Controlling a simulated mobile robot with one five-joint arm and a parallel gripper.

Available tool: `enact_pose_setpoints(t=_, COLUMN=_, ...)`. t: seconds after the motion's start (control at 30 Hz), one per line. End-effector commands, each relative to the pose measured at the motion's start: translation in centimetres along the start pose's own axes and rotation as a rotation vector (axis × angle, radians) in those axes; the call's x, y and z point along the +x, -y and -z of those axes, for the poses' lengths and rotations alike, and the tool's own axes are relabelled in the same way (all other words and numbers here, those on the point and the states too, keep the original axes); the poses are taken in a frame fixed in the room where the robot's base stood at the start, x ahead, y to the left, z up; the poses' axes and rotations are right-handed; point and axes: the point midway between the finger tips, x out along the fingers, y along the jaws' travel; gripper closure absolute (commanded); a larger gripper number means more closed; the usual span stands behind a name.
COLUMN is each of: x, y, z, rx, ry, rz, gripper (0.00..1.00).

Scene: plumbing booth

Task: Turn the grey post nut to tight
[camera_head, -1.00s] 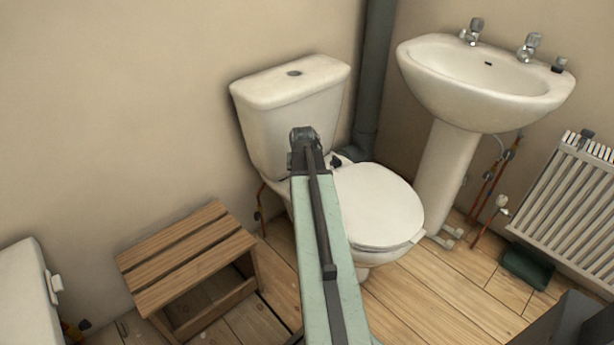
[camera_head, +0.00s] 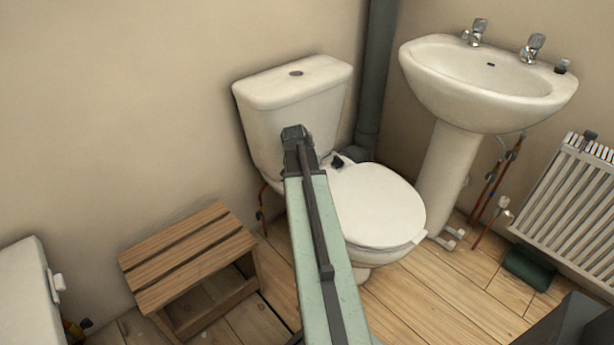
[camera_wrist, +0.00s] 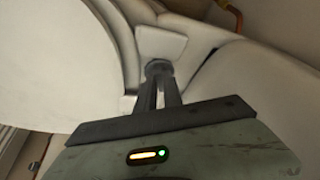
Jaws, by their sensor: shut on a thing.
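The grey post nut (camera_wrist: 158,68) shows in the wrist view as a small round dark-grey piece below a pale bracket at the toilet's seat hinge. My gripper (camera_wrist: 160,82) has its two narrow fingers shut on the nut. Its lower part is hidden between the fingers. In the head view my arm covers the nut and fingertips. The arm's dark end stands at the back of the toilet (camera_head: 378,205), in front of the cistern (camera_head: 290,100). How tight the nut is cannot be told.
A dark fitting (camera_head: 338,161) sits at the back of the seat, right of my arm. A wooden step stool (camera_head: 190,255) stands at left. A basin (camera_head: 480,85), a radiator (camera_head: 575,190) and a dark green box (camera_head: 528,266) are at right. Floor is clear in front.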

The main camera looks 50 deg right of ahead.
Motion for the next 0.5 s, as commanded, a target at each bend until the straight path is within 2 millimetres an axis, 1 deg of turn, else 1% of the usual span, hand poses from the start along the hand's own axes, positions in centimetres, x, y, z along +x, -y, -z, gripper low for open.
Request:
enact_pose_setpoints(t=0.17, x=0.16, y=-0.12, z=0.01, rx=0.001, ry=0.001, rz=-0.002, gripper=1.0)
enact_pose_setpoints(t=0.2, x=0.16, y=-0.13, z=0.01, rx=0.001, ry=0.001, rz=-0.002, gripper=0.78)
enact_pose_setpoints(t=0.27, x=0.16, y=-0.13, z=0.02, rx=0.001, ry=0.001, rz=-0.002, gripper=0.61)
enact_pose_setpoints(t=0.5, x=0.09, y=-0.08, z=0.01, rx=0.0, ry=0.0, rz=-0.001, gripper=0.61)
